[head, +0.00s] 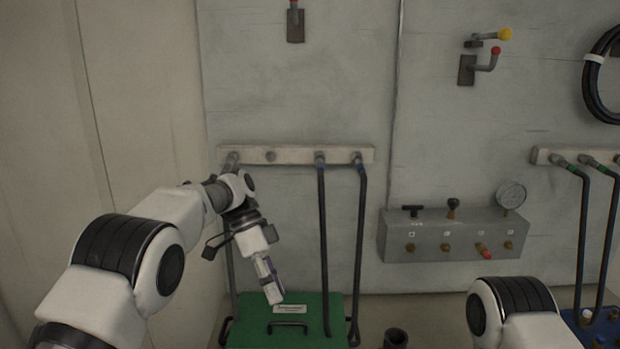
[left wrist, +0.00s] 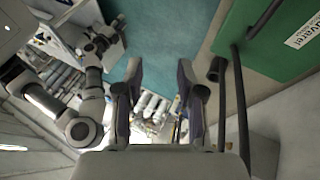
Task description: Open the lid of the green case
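The green case (head: 250,330) stands at the bottom of the head view, below the wall panel. Its lid looks shut, with a dark handle (head: 288,324) and a white label (head: 290,309) on top.
Dark hoses (head: 323,240) hang from a pipe rail (head: 295,155) and run down beside the case. A grey valve box (head: 450,236) is on the wall to the right. A dark cup-like fitting (head: 396,338) stands right of the case. A blue case (head: 596,325) is at far right.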

